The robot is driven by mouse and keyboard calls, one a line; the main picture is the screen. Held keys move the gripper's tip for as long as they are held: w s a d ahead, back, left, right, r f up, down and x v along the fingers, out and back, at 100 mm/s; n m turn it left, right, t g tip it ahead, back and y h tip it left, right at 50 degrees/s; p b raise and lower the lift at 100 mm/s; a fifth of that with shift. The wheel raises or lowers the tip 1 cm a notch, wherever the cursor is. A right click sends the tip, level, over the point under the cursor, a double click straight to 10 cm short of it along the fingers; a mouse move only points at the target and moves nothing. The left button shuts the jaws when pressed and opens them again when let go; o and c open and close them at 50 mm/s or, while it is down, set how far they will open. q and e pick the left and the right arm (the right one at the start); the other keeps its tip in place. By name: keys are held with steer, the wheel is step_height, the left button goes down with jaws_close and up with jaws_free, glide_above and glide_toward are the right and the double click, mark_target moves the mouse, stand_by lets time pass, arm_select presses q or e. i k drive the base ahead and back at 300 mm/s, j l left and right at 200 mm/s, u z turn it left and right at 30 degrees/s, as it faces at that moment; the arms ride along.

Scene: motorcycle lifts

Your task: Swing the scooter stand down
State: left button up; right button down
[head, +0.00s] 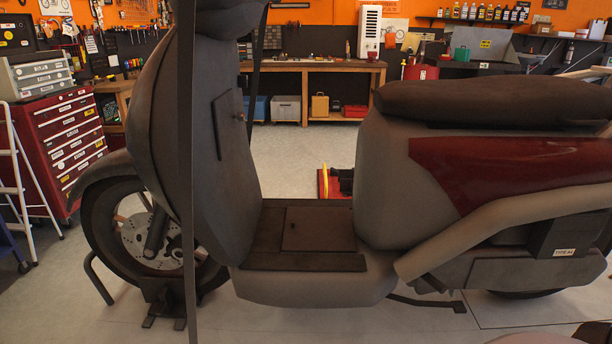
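The scooter (318,285) stands side-on across the view, with its front wheel (112,235) at the left and its seat (490,102) at the right. A thin dark bar, which looks like the scooter stand (430,302), sticks out low under the body behind the footboard. It lies nearly level, close to the floor, and points right. Its upper end is hidden by the bodywork, and I cannot tell whether it touches the floor. Neither of my grippers shows in the head view.
A dark wheel holder (165,300) sits at the front wheel. A dark vertical strap (187,170) crosses the view at left. A red tool cabinet (65,145) and white ladder (18,190) stand behind left. A workbench (315,66) is at the back. Open floor lies between.

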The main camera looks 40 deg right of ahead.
mark_target(458, 307)
steer(key=z, duration=1.9)
steer(key=i+j+u, duration=0.15)
steer(key=i+u, duration=0.15)
steer(key=i, duration=0.55)
